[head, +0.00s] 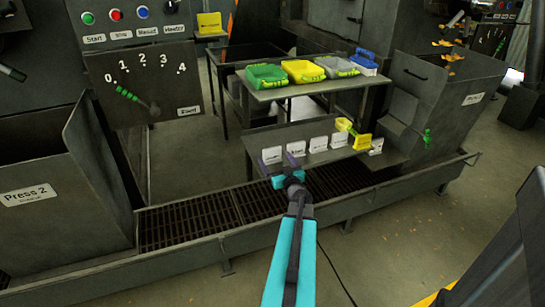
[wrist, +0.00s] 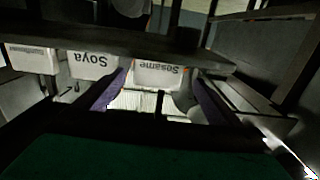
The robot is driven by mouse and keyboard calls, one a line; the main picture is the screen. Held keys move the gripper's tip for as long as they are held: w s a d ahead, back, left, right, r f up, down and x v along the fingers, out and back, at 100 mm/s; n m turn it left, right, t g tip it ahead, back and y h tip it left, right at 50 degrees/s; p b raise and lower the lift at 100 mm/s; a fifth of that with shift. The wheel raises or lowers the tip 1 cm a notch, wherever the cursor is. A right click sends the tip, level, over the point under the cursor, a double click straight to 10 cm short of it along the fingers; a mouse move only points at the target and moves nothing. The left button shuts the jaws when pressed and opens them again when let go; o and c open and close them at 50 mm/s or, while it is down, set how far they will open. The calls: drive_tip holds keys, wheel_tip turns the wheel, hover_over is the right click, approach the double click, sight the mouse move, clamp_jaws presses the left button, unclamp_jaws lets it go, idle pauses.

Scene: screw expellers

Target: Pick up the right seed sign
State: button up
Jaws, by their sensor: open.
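A row of small white seed signs stands on the lower shelf (head: 250,150) in the head view. They include a left sign (head: 272,155), a second sign (head: 296,148), a third sign (head: 318,144) and a fourth sign (head: 339,140). In the wrist view the labels are upside down: a Sesame sign (wrist: 158,77), a Soya sign (wrist: 92,67) and a left-hand sign (wrist: 32,58) too blurred to read. My gripper (head: 281,165) is open and empty at the shelf's left front. Its purple fingers straddle the Sesame sign in the wrist view; contact is unclear.
A yellow scoop (head: 345,126) and a yellow sign (head: 362,141) are on the shelf's right. A grated trough (head: 190,226) runs below.

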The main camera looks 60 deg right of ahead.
sight(273, 154)
idle(0.3)
drive_tip(key=shift+x, duration=2.6)
drive_tip(key=shift+s+d, duration=0.1)
drive_tip(key=shift+d, duration=0.05)
drive_tip(key=c, duration=1.1)
